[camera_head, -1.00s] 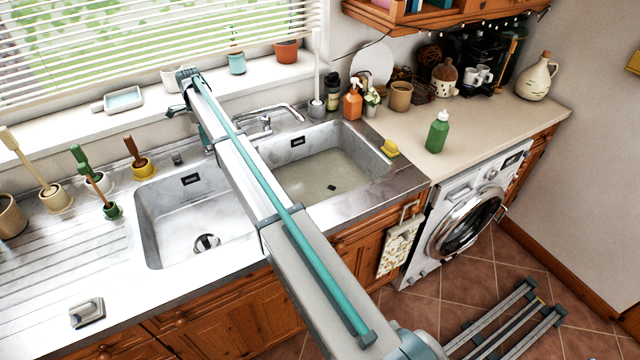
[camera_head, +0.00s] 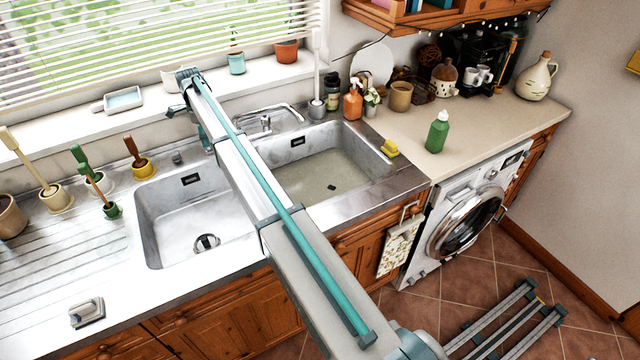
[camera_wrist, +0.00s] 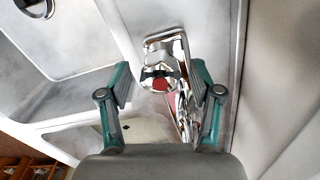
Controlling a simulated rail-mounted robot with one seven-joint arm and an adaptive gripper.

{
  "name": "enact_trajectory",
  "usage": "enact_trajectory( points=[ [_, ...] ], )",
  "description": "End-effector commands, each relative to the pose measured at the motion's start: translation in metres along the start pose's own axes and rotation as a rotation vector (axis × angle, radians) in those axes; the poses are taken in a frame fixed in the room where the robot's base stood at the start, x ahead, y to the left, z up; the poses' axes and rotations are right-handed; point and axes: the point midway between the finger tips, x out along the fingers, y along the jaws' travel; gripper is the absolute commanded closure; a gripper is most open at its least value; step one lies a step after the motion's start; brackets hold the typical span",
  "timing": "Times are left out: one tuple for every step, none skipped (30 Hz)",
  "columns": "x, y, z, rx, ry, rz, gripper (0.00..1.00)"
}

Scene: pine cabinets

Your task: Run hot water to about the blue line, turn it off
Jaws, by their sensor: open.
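The chrome tap (camera_head: 283,108) stands behind the sinks, its spout over the right basin (camera_head: 372,172). In the wrist view the tap's chrome body (camera_wrist: 165,50) has a red mark on a handle (camera_wrist: 160,84) between my fingers. My gripper (camera_wrist: 162,82) is open, with one teal finger on each side of the handle; I cannot tell whether either touches it. The right basin's floor looks beige around a dark drain (camera_head: 332,187); I cannot tell its water depth. I see no clear stream from the spout. No blue line can be made out.
The left basin (camera_head: 165,225) looks empty, with a drain at the bottom. Brushes in pots stand on the left drainer. A yellow sponge (camera_head: 390,148) lies by the right basin's edge. A green bottle (camera_head: 437,132) and an orange spray bottle (camera_head: 352,104) stand on the counter.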

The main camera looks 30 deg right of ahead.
Motion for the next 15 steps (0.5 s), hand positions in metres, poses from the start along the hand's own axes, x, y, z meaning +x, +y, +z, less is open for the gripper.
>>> enact_trajectory(
  points=[
    [0.0, 0.0, 0.0, 0.0, 0.0, 0.0, 0.36],
    [0.0, 0.0, 0.0, 0.0, 0.0, 0.0, 0.36],
    [0.0, 0.0, 0.0, 0.0, 0.0, 0.0, 0.36],
    [0.0, 0.0, 0.0, 0.0, 0.0, 0.0, 0.36],
    [0.0, 0.0, 0.0, 0.0, 0.0, 0.0, 0.36],
    [0.0, 0.0, 0.0, 0.0, 0.0, 0.0, 0.36],
    [-0.001, 0.0, 0.0, 0.0, 0.0, 0.0, 0.36],
    [-0.001, 0.0, 0.0, 0.0, 0.0, 0.0, 0.36],
    [-0.003, 0.0, 0.0, 0.0, 0.0, 0.0, 0.36],
    [-0.004, 0.0, 0.0, 0.0, 0.0, 0.0, 0.36],
    [-0.005, 0.0, 0.0, 0.0, 0.0, 0.0, 0.36],
    [-0.008, 0.0, 0.0, 0.0, 0.0, 0.0, 0.36],
    [-0.01, 0.0, 0.0, 0.0, 0.0, 0.0, 0.36],
    [-0.012, 0.0, 0.0, 0.0, 0.0, 0.0, 0.36],
    [-0.015, 0.0, 0.0, 0.0, 0.0, 0.0, 0.36]
  ],
)
